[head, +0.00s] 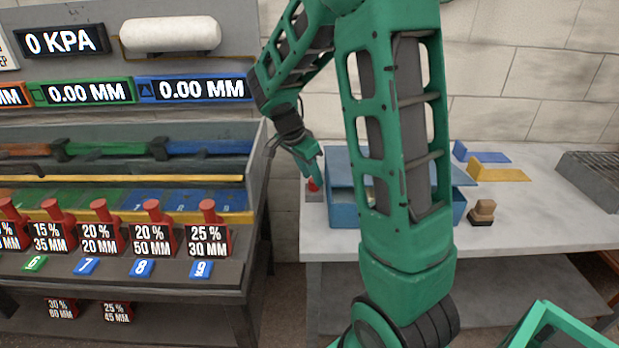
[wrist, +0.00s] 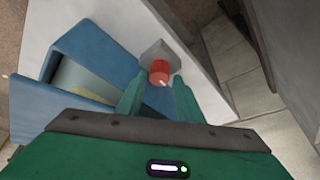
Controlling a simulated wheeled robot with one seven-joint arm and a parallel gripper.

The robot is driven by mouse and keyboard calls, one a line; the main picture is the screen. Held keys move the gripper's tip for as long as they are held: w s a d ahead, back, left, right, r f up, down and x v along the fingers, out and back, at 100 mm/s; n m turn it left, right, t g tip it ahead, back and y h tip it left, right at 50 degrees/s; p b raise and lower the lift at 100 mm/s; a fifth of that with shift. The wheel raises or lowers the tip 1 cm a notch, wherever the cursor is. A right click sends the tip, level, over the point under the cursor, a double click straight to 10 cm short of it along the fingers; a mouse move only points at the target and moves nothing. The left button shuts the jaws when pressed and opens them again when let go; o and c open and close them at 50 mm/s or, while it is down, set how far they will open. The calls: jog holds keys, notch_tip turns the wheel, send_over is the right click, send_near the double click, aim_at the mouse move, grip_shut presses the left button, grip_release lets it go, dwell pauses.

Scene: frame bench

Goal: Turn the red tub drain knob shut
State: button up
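The red drain knob (wrist: 160,73) sits on a grey block at the table's corner, just beside the blue tub (wrist: 90,55). A light mark shows on the knob's face. In the head view the knob (head: 312,185) is a small red shape under my gripper (head: 311,172), left of the tub (head: 343,214). In the wrist view my gripper (wrist: 158,92) has its two green fingers apart, with the knob between or just beyond their tips. I cannot tell whether the fingers touch it. My arm hides part of the tub in the head view.
The pale table (head: 520,215) bears a blue plate (head: 488,157), a yellow plate (head: 500,174), a wooden-topped block (head: 482,211) and a dark grate (head: 597,175). A bench (head: 215,273) with red-handled weights stands on the left, across a narrow gap.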

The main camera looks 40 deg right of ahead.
jog(key=shift+d+f, duration=0.25)
jog(key=shift+f, duration=0.3)
jog(key=c, duration=0.8)
jog(key=shift+o, duration=0.2)
jog(key=shift+n+t, duration=0.3)
jog(key=shift+n, duration=0.3)
jog(key=o, duration=0.8)
jog(key=shift+c, duration=0.2)
jog(key=shift+r, duration=0.15)
